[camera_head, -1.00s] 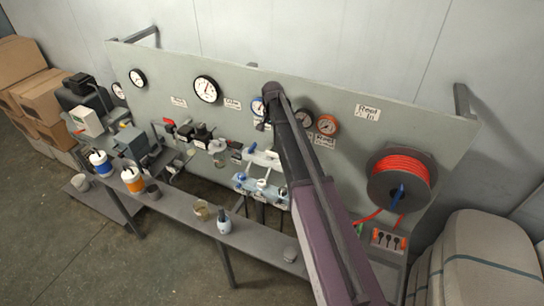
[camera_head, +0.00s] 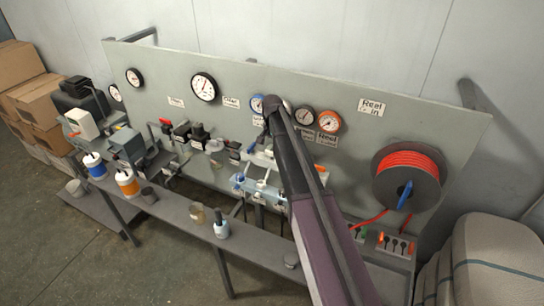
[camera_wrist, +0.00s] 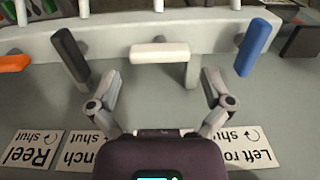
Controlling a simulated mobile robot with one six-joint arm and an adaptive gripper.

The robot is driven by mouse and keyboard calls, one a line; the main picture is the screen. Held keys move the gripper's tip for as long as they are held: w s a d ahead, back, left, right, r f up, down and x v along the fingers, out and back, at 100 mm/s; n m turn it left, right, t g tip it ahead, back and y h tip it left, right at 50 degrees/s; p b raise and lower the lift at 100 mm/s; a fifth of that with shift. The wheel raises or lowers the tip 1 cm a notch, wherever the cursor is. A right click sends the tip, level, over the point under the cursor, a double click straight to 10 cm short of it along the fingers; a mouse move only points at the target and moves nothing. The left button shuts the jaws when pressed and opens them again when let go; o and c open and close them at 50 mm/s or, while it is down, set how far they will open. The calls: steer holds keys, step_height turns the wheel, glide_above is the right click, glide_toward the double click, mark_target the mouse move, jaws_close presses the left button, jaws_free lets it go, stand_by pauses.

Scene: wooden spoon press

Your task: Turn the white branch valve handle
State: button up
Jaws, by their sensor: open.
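The white valve handle (camera_wrist: 160,53) is a short bar lying crosswise in the middle of the wrist view, in front of a pale grey pipe (camera_wrist: 115,40). My gripper (camera_wrist: 160,76) is open, with one finger on each side below the handle's ends. The fingers look apart from the handle, and nothing is between them. A label ending in "nch shut" (camera_wrist: 97,150) lies below, partly covered by my gripper.
A black handle (camera_wrist: 70,54) stands close on the left and a blue handle (camera_wrist: 258,60) on the right, both tilted. An orange handle (camera_wrist: 14,63) is farther left.

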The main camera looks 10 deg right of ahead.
mark_target(272, 154)
steer(key=shift+f+b, duration=1.15)
steer(key=shift+f, duration=0.25)
steer(key=c, duration=0.8)
